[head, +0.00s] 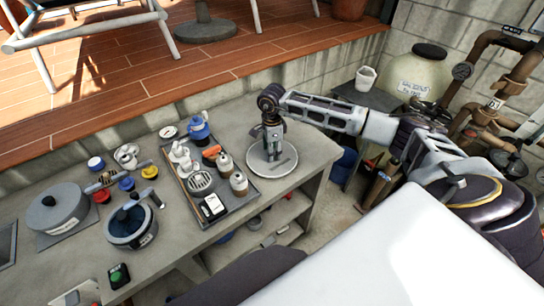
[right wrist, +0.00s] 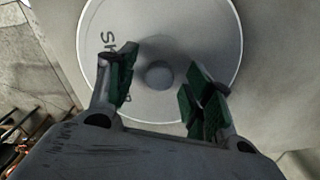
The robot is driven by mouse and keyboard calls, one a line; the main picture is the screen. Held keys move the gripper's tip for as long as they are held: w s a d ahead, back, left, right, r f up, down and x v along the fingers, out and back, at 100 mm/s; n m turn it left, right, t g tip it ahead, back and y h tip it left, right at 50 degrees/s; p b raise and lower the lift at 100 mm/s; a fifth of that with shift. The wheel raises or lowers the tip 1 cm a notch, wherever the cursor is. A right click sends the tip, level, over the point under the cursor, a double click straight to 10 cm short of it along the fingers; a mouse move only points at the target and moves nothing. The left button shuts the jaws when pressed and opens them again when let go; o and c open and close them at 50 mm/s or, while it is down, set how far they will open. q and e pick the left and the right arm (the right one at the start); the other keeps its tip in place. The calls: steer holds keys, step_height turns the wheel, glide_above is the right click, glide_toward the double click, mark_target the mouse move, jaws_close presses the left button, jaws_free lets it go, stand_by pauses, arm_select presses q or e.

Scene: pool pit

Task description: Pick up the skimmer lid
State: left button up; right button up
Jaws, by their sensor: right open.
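The skimmer lid is a round pale grey disc (head: 284,165) lying flat on the concrete counter in the head view. In the right wrist view the lid (right wrist: 200,35) shows a raised rim, a round central knob (right wrist: 159,75) and dark lettering partly hidden by a finger. My right gripper (head: 271,150) points down over the lid. In the right wrist view the right gripper (right wrist: 158,92) is open, its green-padded fingers on either side of the knob with clear space between. Whether the fingertips touch the lid I cannot tell. My left gripper is not in view.
A dark tray (head: 240,206) with bottles, a jug and small items stands just left of the lid. The counter's right edge (head: 326,172) is close to the lid.

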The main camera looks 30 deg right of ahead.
steer(key=shift+f, duration=0.5)
jaws_close()
